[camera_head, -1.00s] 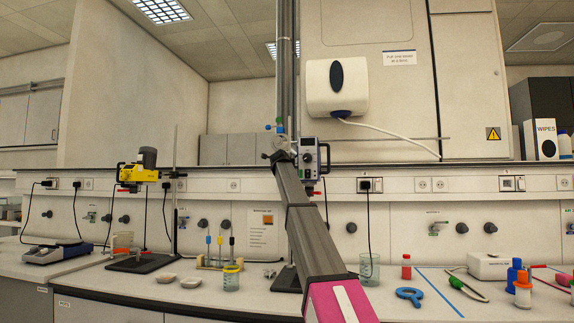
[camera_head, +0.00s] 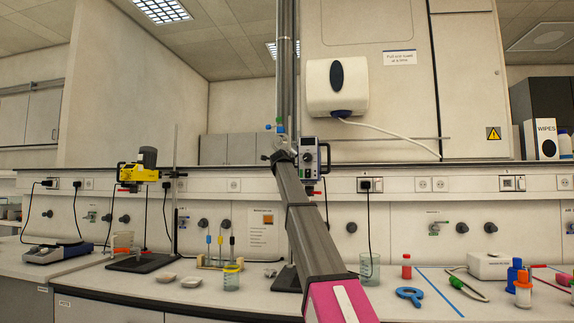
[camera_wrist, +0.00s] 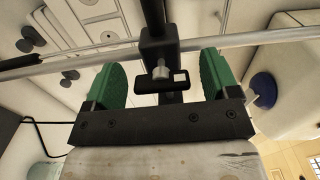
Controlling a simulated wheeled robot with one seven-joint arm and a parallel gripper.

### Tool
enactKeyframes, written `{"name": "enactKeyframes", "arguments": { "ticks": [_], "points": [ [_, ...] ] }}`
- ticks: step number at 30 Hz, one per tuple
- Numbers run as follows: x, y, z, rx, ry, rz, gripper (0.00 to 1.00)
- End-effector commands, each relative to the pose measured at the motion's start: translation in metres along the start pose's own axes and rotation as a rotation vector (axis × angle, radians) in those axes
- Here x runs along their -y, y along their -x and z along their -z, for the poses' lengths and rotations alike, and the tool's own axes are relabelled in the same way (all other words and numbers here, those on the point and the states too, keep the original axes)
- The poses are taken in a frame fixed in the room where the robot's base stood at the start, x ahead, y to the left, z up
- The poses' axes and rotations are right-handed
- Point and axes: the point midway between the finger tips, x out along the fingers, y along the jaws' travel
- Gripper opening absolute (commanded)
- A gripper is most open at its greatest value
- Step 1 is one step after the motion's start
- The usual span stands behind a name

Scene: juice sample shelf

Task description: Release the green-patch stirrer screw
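In the wrist view my gripper (camera_wrist: 158,68) is open, with green finger pads wide apart. Between the pads is a clamp screw (camera_wrist: 161,72) with a silver tip and a dark crossbar bearing a small white patch. Neither pad visibly touches it. A dark clamp block and rod (camera_wrist: 158,45) stand behind the screw. In the head view the grey stirrer (camera_head: 308,157) hangs on a tall stand, with small blue and green parts (camera_head: 281,127) at its upper left. My arm hides part of it. I cannot make out a green patch on the screw.
A yellow stirrer (camera_head: 138,170) stands on another stand at left.

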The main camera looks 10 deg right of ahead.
Motion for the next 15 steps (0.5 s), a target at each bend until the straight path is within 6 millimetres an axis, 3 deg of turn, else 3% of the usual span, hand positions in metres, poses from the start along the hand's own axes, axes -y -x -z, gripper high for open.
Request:
{"name": "enactKeyframes", "arguments": {
  "ticks": [8,15],
  "points": [
    [0.0,0.006,0.0,0.0,-0.001,0.0,0.81],
    [-0.002,0.036,0.0,0.0,-0.001,0.0,0.81]
  ]
}}
